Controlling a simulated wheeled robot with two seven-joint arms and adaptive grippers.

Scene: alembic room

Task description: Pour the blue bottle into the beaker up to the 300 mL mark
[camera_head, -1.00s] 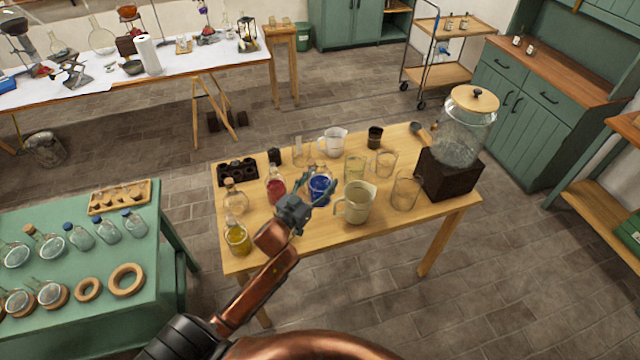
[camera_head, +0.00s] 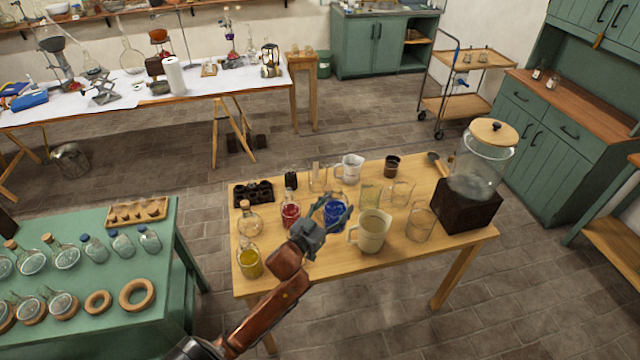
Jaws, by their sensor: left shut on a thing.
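The blue bottle (camera_head: 336,217) stands on the wooden table, its lower part full of deep blue liquid. My left gripper (camera_head: 332,206) is shut on it from the near left side, and its fingers hide part of the glass. Whether the bottle touches the table is hard to tell. To its right is a large beaker-like jug with a handle (camera_head: 371,232), cloudy and pale. Clear glass beakers stand beyond it, one at the right (camera_head: 420,222) and another further back (camera_head: 401,193). Their marks are too small to read. My right gripper is not in view.
A red bottle (camera_head: 290,214) stands close left of the blue one, with a yellow bottle (camera_head: 250,262) nearer the front left. A big glass jar (camera_head: 478,170) on a dark block fills the table's right end. The table's front right is clear.

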